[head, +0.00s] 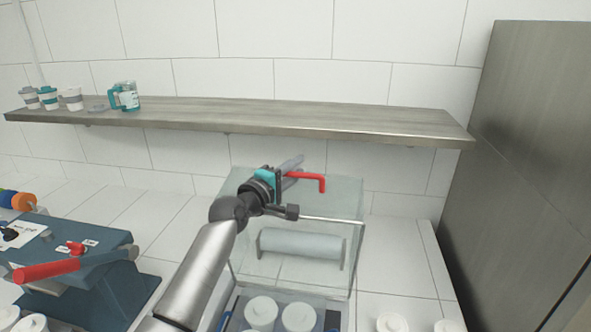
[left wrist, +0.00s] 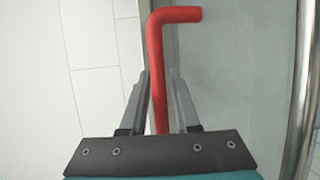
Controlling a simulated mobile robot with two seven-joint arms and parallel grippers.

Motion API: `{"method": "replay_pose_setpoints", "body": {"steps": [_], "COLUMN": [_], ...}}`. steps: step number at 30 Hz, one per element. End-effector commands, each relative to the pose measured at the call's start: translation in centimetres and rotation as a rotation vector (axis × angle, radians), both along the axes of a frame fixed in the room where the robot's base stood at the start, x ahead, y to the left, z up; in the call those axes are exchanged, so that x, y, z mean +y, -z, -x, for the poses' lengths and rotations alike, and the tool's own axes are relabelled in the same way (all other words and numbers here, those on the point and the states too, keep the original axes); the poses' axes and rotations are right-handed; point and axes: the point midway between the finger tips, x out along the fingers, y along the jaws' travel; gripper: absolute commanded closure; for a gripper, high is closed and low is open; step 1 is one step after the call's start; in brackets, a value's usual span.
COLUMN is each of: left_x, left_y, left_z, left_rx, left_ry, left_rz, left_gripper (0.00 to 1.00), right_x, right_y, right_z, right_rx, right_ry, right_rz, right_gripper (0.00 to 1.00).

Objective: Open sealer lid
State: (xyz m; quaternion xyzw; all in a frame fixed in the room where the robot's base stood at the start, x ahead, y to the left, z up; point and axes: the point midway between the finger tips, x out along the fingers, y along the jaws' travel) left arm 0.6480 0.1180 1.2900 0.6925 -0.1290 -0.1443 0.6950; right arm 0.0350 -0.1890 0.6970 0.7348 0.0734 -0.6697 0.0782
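The sealer's clear lid (head: 350,200) is in the middle of the head view and looks raised, standing above the sealer's tray of cups. A red bent handle (head: 312,176) sticks out at its top; it also shows in the left wrist view (left wrist: 157,60). My left gripper (head: 293,172) is at this handle. In the left wrist view its two grey fingers (left wrist: 160,75) lie close on either side of the red bar and appear shut on it. The arm hides part of the lid's left side. My right gripper is in neither view.
A white roll (head: 300,245) sits behind the clear panel. White cups (head: 298,315) stand in the tray below. A blue machine with a red lever (head: 45,271) is at the left. A wooden shelf (head: 300,116) runs along the wall; a tall grey cabinet (head: 520,150) stands right.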

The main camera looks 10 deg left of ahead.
Motion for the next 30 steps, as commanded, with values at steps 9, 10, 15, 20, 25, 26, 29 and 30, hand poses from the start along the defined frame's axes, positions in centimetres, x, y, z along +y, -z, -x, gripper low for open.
{"method": "replay_pose_setpoints", "body": {"steps": [9,10,15,20,25,26,29,30], "left_x": [-0.05,-0.05,-0.02,-0.01,-0.01,-0.01,0.00,0.00], "left_y": [-0.01,-0.01,0.00,0.00,0.01,0.01,0.01,0.01], "left_z": [-0.06,-0.06,-0.06,-0.05,-0.05,-0.05,-0.04,-0.04], "left_rx": [0.000,0.000,0.000,0.000,0.000,0.000,0.000,0.000], "left_ry": [0.000,0.000,0.000,0.000,0.000,0.000,0.000,0.000], "left_rz": [0.001,0.001,0.001,0.001,0.001,0.001,0.001,0.001], "left_gripper": [0.75,0.78,0.97,1.00,1.00,1.00,1.00,1.00], "right_x": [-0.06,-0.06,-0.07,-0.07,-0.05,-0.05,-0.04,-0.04], "right_y": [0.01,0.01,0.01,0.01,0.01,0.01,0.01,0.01], "right_z": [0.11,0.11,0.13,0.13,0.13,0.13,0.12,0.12], "right_rx": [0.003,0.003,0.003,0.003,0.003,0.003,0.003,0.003], "right_ry": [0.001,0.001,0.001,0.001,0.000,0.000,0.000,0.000], "right_rz": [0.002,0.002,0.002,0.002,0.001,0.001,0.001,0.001], "right_gripper": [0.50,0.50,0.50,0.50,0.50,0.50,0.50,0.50]}}
